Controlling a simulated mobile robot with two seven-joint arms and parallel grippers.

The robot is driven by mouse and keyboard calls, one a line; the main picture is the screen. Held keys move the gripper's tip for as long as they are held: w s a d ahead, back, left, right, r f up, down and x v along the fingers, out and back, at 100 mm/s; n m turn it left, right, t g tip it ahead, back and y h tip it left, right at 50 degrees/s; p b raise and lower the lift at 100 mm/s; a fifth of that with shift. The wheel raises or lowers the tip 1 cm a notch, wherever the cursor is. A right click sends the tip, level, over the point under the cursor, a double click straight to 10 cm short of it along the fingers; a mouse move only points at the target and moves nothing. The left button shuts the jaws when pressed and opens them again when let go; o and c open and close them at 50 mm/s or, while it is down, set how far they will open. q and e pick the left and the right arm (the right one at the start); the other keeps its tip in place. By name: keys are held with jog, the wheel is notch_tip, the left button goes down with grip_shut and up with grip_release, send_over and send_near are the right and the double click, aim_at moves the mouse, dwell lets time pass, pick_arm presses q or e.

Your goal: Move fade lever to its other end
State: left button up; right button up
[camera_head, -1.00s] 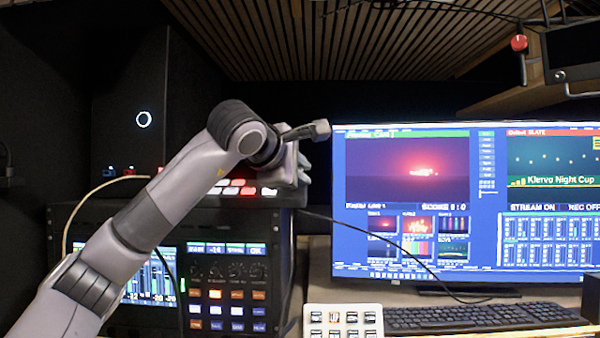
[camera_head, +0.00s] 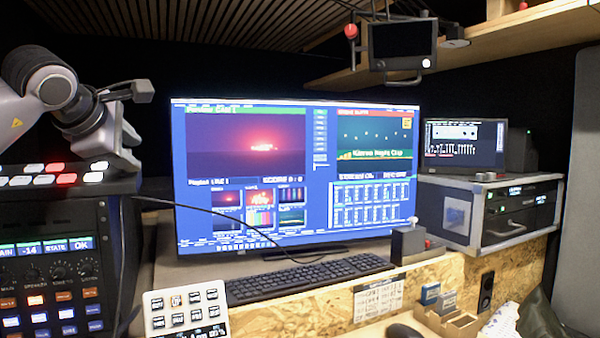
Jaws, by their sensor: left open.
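My left gripper (camera_head: 128,158) is at the left, open, over the right end of the button panel (camera_head: 50,175) with its red and white keys. I cannot make out a fade lever on this panel; the gripper and wrist cover part of that end. A small dark box (camera_head: 408,243) with a light-tipped knob at its right side stands on the desk edge right of the big monitor, well away from the gripper. I cannot tell whether it carries the fade lever. My right gripper is not in view.
The big monitor (camera_head: 290,215) fills the middle, with the keyboard (camera_head: 300,279) and white keypad (camera_head: 186,312) before it. A rack case (camera_head: 480,215) stands right. A small screen and red ball (camera_head: 351,31) hang above.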

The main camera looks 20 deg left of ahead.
pick_arm(q)
jog(key=w+a+g+h+p, duration=0.1)
jog(key=g+p, duration=0.1)
jog(key=p, duration=0.3)
jog(key=w+a+r+n+g+h+p, duration=0.1)
jog(key=g+h+p, duration=0.1)
jog(key=p, duration=0.3)
jog(key=w+a+n+g+h+p, duration=0.1)
jog(key=w+g+h+p, duration=0.1)
jog(key=p, duration=0.3)
jog(key=shift+a+r+g, duration=0.25)
jog(key=shift+g, duration=0.45)
jog(key=v, duration=0.6)
jog(key=w+d+f+h, duration=0.3)
jog(key=d+f, duration=0.1)
jog(key=d, duration=0.6)
jog(key=w+d+f+h, duration=0.3)
jog(key=d+f, duration=0.2)
jog(key=d, duration=0.6)
jog(key=w+d+f+t+h, duration=0.1)
jog(key=w+d+f+h, duration=0.2)
jog(key=d, duration=0.8)
jog(key=shift+d+f+m+h, duration=0.25)
jog(key=shift+f+m+h, duration=0.25)
jog(key=shift+f, duration=0.6)
